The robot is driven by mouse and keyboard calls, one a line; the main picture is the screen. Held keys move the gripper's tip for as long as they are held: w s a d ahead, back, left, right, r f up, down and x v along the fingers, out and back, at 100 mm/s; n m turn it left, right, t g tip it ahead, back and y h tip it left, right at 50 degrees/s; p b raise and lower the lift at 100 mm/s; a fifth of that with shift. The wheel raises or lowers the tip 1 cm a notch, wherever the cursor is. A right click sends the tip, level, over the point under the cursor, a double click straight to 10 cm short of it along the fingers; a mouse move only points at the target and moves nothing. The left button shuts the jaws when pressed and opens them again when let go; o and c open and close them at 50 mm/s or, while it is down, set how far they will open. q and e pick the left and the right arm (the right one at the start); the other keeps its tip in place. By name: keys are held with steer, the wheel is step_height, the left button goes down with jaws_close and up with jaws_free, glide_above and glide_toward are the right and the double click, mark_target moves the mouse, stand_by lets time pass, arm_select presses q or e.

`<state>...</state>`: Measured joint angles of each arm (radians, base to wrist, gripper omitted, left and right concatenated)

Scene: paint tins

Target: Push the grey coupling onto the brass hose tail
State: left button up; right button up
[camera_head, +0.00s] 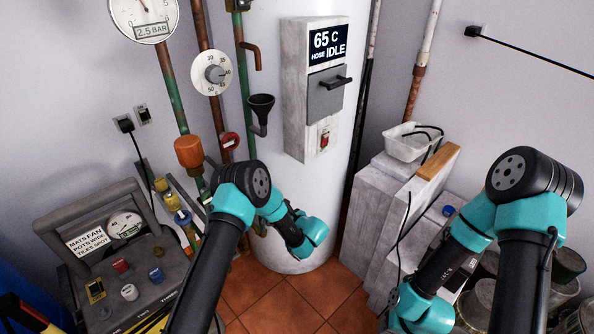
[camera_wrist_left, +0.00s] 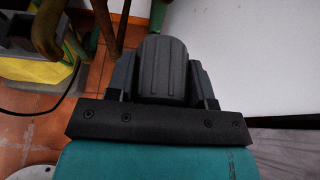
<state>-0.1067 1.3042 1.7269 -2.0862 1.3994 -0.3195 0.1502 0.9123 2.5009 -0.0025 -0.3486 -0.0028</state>
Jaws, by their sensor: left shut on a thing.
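The grey coupling (camera_wrist_left: 163,70) is a dark grey, ribbed piece in the left wrist view. It sits between the fingers of my left gripper (camera_wrist_left: 160,78), which is shut on it. In the head view my left arm reaches in front of the white tank, and its gripper and the coupling are hidden behind the wrist. I cannot make out the brass hose tail with certainty in either view. My right arm is at the right of the head view; its gripper is not in view.
The white tank (camera_head: 322,190) carries a grey control box (camera_head: 308,120) reading 65 C, HOSE IDLE. Pipes with an orange-red fitting (camera_head: 188,151) stand left of it. A control panel (camera_head: 95,222) is at lower left. Tiled floor (camera_head: 285,305) lies below.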

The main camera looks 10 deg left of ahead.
arm_select(q)
steer(key=shift+w+a, duration=0.85)
steer(key=shift+a, duration=0.2)
steer(key=shift+w+a, duration=0.85)
steer(key=shift+a, duration=0.15)
steer(key=shift+w+a, duration=1.15)
steer(key=shift+a, duration=0.2)
stand_by(1.5)
steer(key=o, duration=0.9)
steer(key=v, duration=1.7)
steer(key=shift+s+d, duration=0.15)
steer(key=shift+d, duration=0.1)
